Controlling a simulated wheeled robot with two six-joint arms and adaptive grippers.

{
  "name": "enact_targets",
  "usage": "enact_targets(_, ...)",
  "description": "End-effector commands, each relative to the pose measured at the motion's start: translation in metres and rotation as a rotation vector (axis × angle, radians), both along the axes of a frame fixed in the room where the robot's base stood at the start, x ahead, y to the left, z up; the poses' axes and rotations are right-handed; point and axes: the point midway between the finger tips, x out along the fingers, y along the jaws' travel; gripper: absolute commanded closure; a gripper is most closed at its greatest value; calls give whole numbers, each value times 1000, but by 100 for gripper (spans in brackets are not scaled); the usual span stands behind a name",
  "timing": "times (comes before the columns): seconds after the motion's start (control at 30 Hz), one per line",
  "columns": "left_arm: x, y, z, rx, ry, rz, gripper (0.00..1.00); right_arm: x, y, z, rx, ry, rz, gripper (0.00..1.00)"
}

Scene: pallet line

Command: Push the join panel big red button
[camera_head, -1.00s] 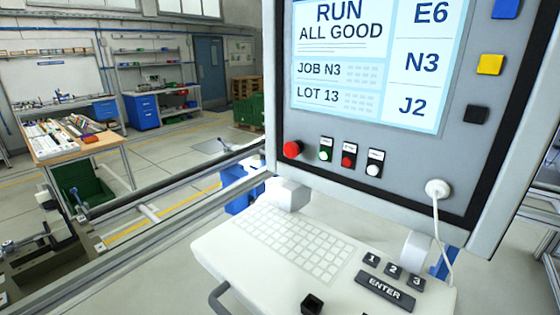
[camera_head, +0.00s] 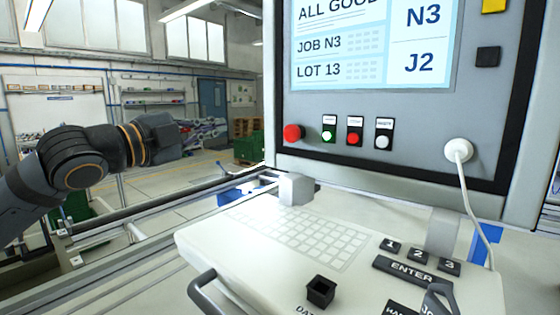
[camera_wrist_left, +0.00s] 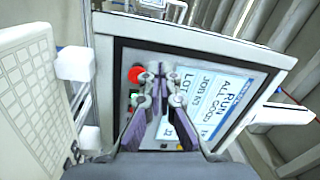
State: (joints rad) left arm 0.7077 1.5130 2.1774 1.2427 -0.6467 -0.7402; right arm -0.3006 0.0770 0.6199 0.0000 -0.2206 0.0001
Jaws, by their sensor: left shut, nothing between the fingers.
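The big red button (camera_head: 293,133) sticks out at the lower left of the grey panel face, left of three smaller buttons. It also shows in the left wrist view (camera_wrist_left: 135,73), just left of the fingertips. My left gripper (camera_head: 222,130) comes in from the left at about the button's height, with a gap between them in the head view. In the left wrist view its fingers (camera_wrist_left: 161,78) are close together at the tips, in front of the panel, with nothing held.
A screen (camera_head: 375,45) sits above the buttons. A white keyboard shelf (camera_head: 215,250) with a handle juts out below the panel. A white plug with a cable (camera_head: 458,150) is at the right. Metal rails (camera_head: 150,215) run at the left.

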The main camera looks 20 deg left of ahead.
Motion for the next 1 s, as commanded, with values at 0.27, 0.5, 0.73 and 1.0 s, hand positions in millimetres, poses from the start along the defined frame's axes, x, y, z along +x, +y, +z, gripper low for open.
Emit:
enact_targets(0.27,-63,-61,-23,251,-11,-54,100,0,-1,-19,-1,0,1,60)
enact_targets(0.5,-63,-61,-22,249,-10,-56,100,0,-2,-18,-2,-1,1,60)
enact_targets(0.73,-49,-66,-14,246,-5,-59,100,0,-3,11,-3,-1,2,60)
enact_targets(1.0,-19,-80,-10,238,-5,-64,100,1,-4,73,-4,-1,2,60)
